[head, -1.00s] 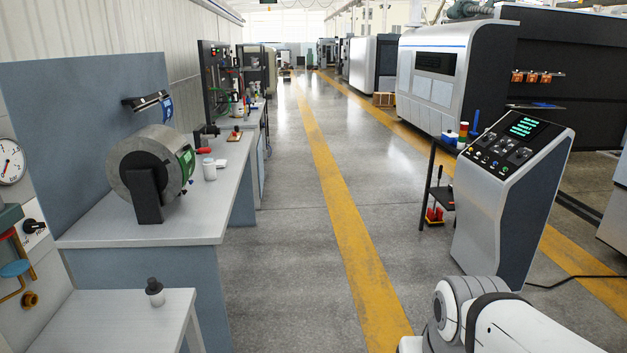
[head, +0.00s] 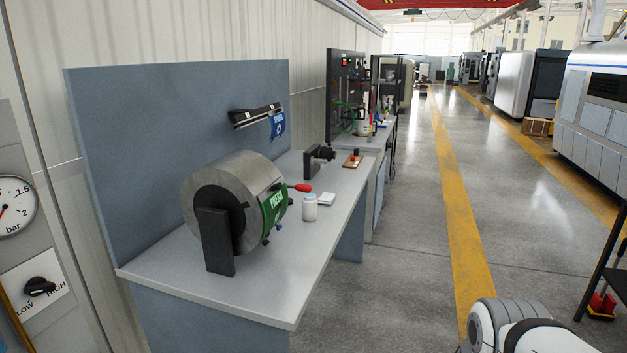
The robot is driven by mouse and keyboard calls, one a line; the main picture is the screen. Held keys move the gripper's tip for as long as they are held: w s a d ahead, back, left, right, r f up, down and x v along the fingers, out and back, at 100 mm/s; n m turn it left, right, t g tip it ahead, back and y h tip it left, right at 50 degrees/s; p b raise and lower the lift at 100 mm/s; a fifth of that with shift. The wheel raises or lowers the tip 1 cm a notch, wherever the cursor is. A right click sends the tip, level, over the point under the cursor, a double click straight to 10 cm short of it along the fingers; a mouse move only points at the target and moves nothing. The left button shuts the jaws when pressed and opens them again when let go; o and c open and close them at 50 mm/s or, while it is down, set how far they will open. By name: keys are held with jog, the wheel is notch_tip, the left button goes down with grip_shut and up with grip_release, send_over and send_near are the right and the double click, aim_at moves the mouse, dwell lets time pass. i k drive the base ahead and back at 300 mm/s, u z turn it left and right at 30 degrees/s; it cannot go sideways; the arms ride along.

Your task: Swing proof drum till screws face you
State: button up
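The proof drum (head: 234,190) is a grey metal cylinder. It sits on a dark upright stand (head: 215,241) on the grey workbench, left of centre in the head view. A green label (head: 273,207) with white lettering is on its right side, with small knob-like or screw-like parts beside it. I cannot tell clearly which of these are screws. My gripper is not in view; only a white and grey part of my arm shows at the bottom right, apart from the drum.
On the bench (head: 262,300) stand a white bottle (head: 310,207), a red-handled tool (head: 301,188) and a small white box (head: 327,199). A blue back panel (head: 130,150) rises behind the drum. A gauge (head: 14,204) is at far left. The aisle floor (head: 400,260) is clear.

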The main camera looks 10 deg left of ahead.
aim_at(233, 182)
jog(key=u, duration=0.35)
jog(key=i, duration=1.45)
jog(key=u, duration=0.5)
